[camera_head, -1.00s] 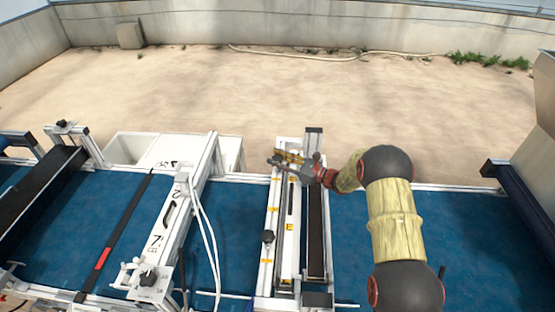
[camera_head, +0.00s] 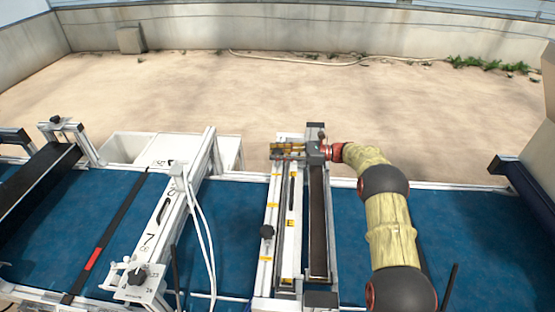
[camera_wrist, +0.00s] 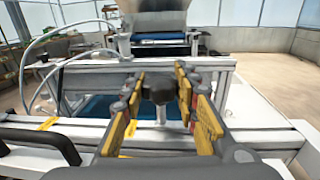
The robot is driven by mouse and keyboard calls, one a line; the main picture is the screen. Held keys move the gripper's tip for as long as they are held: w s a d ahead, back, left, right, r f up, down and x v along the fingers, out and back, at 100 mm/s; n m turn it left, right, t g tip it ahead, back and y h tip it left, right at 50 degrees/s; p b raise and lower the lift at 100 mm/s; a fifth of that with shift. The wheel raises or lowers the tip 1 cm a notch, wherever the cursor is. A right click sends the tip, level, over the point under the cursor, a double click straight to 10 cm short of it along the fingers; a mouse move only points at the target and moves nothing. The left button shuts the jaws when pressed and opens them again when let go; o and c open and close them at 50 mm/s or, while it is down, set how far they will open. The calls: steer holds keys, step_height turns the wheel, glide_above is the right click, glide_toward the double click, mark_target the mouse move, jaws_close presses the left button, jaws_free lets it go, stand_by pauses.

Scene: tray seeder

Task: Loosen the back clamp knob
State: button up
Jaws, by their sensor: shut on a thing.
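The back clamp knob (camera_wrist: 158,88) is a dark knob on a pale upright stem in the middle of the wrist view. My gripper (camera_wrist: 160,92) has its yellow-padded fingers on either side of it and is shut on it. In the head view my gripper (camera_head: 287,151) is over the back end of the white seeder rail (camera_head: 283,205), and it hides the back knob there. A second black knob (camera_head: 266,232) stands nearer the front of the same rail.
A dark channel (camera_head: 318,225) runs just right of the rail. Another white crossbar (camera_head: 160,225) with cables stands to the left. The blue belt (camera_head: 350,240) lies below. A black handle (camera_wrist: 40,142) is at lower left in the wrist view.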

steer(key=shift+f+n+g+b, duration=0.15)
steer(key=shift+n+g+b, duration=0.5)
steer(key=shift+g, duration=0.45)
steer(key=shift+n+g, duration=0.35)
steer(key=shift+g, duration=0.15)
steer(key=o, duration=1.2)
steer(key=shift+c, duration=0.2)
steer(key=v, duration=1.2)
steer(key=shift+r, duration=0.3)
